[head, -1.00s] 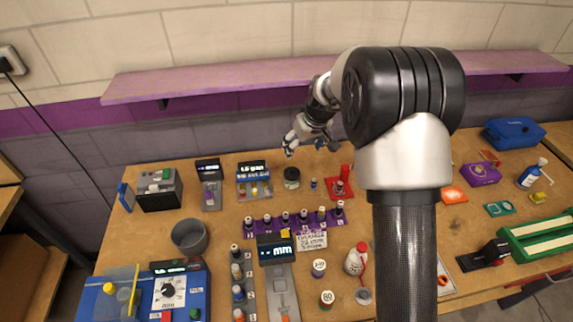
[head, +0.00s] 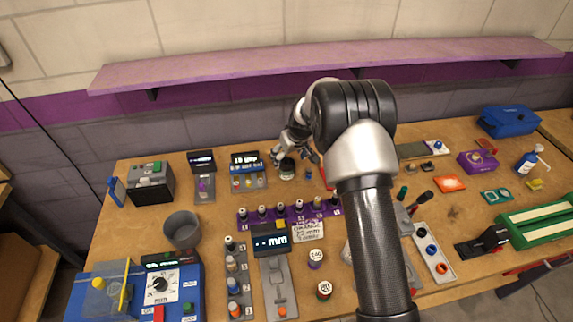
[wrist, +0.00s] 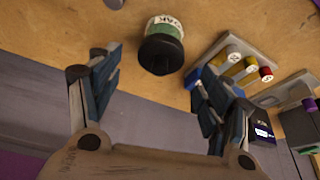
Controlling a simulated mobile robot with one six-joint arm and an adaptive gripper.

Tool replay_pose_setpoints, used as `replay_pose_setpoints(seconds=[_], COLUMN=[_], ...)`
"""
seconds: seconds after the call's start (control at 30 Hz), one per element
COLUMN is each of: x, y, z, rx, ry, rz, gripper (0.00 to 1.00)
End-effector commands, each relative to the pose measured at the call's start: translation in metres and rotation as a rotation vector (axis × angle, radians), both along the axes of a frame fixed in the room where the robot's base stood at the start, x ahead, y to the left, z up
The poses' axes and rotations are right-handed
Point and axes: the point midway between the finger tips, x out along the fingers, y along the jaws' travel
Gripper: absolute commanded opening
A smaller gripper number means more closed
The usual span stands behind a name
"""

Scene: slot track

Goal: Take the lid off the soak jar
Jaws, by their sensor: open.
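The soak jar (wrist: 166,22) has a pale green and white label with letters reading "OAK". Its round black lid (wrist: 158,56) is on it. In the wrist view the jar is at the top centre, with the lid toward me. My gripper (wrist: 154,66) is open, with one blue-grey finger to each side of the lid and a visible gap on both sides. In the head view the jar (head: 287,173) stands at the back of the bench, and my gripper (head: 297,155) is just above it, partly covering its top. Contact between fingers and lid does not show.
A device with white, yellow and red capped pegs (wrist: 240,62) stands close to the right finger. In the head view, a purple rack of small bottles (head: 290,212) lies in front of the jar. A pink shelf (head: 300,64) runs along the wall behind.

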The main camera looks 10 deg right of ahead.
Motion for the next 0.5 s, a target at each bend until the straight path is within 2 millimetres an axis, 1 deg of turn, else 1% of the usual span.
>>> replay_pose_setpoints(seconds=[0.03, 0.13, 0.23, 0.4, 0.5], x=[0.001, 0.007, 0.010, 0.010, 0.010], y=[0.001, 0.002, 0.003, 0.003, 0.003], z=[-0.013, -0.026, -0.029, -0.028, -0.028], rx=[0.000, -0.001, -0.001, -0.001, -0.001], ry=[0.002, 0.001, -0.001, -0.001, 0.000], rz=[0.000, 0.001, 0.001, 0.000, 0.000], gripper=[0.72, 0.72, 0.72, 0.72, 0.66])
